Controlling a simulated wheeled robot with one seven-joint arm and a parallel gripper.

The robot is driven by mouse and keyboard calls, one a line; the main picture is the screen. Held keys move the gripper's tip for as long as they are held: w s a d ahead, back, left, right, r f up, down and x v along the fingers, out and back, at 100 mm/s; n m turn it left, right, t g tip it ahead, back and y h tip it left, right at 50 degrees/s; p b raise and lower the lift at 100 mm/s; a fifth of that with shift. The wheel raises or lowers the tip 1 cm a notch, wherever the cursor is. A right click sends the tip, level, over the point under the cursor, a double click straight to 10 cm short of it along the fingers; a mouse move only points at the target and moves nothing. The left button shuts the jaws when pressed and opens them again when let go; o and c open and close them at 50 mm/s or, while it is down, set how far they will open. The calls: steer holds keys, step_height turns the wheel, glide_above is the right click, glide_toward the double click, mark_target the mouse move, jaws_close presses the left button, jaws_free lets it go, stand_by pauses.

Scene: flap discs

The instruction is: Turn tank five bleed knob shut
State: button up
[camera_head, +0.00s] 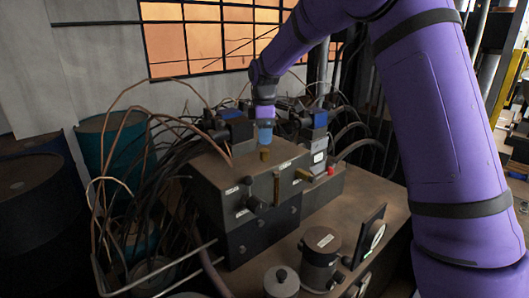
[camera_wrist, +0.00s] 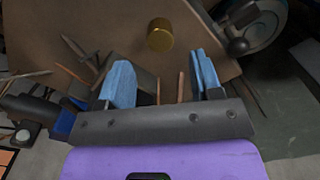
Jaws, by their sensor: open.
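A dark valve block (camera_head: 215,180) stands on a brown bench top and carries several small labels, too small to read. A short round brass knob (camera_head: 264,155) stands upright on its top; a brass knob also shows in the wrist view (camera_wrist: 159,35). I cannot tell which one is marked tank five. My gripper (camera_head: 265,138) hangs just above the upright brass knob. In the wrist view my gripper's blue fingers (camera_wrist: 163,78) are spread and empty, with the brass knob beyond their tips.
A brass fitting (camera_head: 303,174) and a red cap (camera_head: 331,170) sit right of the block. Blue-topped valves (camera_head: 236,126) and copper tubes crowd behind and left. Open air surrounds the upright knob.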

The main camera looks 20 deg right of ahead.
mark_target(265, 150)
steer(key=shift+f, duration=3.15)
steer(key=c, duration=0.9)
